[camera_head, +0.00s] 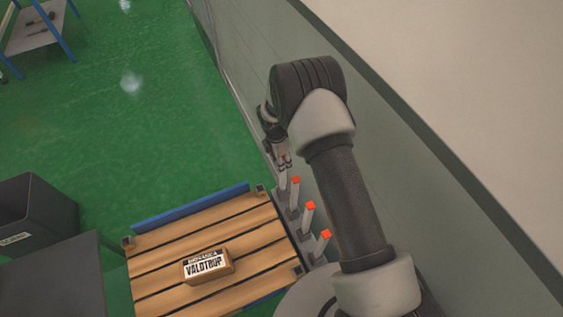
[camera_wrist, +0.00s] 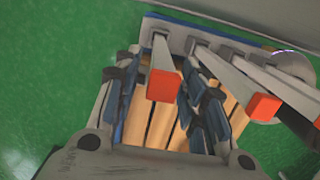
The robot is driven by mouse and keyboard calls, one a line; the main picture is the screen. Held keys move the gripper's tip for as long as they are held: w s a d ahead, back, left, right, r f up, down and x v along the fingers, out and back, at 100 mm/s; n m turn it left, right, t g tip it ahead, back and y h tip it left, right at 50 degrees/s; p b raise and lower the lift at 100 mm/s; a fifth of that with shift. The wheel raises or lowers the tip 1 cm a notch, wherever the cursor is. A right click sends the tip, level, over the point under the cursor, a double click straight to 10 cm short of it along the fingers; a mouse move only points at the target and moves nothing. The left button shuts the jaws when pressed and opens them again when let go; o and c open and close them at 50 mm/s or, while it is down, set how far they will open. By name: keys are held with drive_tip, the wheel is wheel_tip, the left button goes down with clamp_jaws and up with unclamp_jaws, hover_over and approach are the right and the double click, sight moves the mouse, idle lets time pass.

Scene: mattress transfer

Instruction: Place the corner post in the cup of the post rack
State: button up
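The corner post (camera_wrist: 164,84), grey with an orange-red top, stands between my gripper's fingers in the wrist view. Its lower end appears to sit in the end cup (camera_wrist: 160,36) of the post rack (camera_wrist: 178,41); how deep it sits cannot be told. My gripper (camera_wrist: 157,76) has its blue-padded fingers spread on either side of the post, with a visible gap at least on the left. In the head view my gripper (camera_head: 284,162) is at the far end of the post row, and the post there is mostly hidden.
Several more red-topped posts stand in the row, including a near one (camera_head: 325,235). Left of them is a slatted wooden platform (camera_head: 160,253) with a labelled box (camera_head: 207,266) on it. A wall (camera_head: 430,190) runs close on the right. A dark bin (camera_head: 35,215) stands left.

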wheel_tip(320, 180, up, 24)
drive_tip(key=s+d+m+t+p, duration=0.1)
drive_tip(key=s+d+m+p, duration=0.15)
drive_tip(key=m, duration=0.25)
drive_tip(key=s+d+r+m+t, duration=0.1)
drive_tip(key=s+d+r+m, duration=0.2)
drive_tip(key=r, duration=0.4)
drive_tip(key=s+d+r+m, duration=0.2)
drive_tip(key=s+r+m, duration=0.1)
drive_tip(key=s+r, duration=0.25)
drive_tip(key=s+d+r+m, duration=0.1)
drive_tip(key=s+r+m, duration=0.1)
drive_tip(key=s+m, duration=0.2)
drive_tip(key=s+d+r+m+t, duration=0.1)
drive_tip(key=s+d+r+m, duration=0.1)
drive_tip(key=s, duration=0.8)
drive_tip(key=s+d+r+m+t+y, duration=0.1)
drive_tip(key=s+r+m, duration=0.2)
drive_tip(key=s+m, duration=0.2)
drive_tip(key=s, duration=0.2)
drive_tip(key=shift+s+d+r+m, duration=0.25)
drive_tip(key=shift+s+d+m, duration=0.05)
drive_tip(key=shift+s+d, duration=0.1)
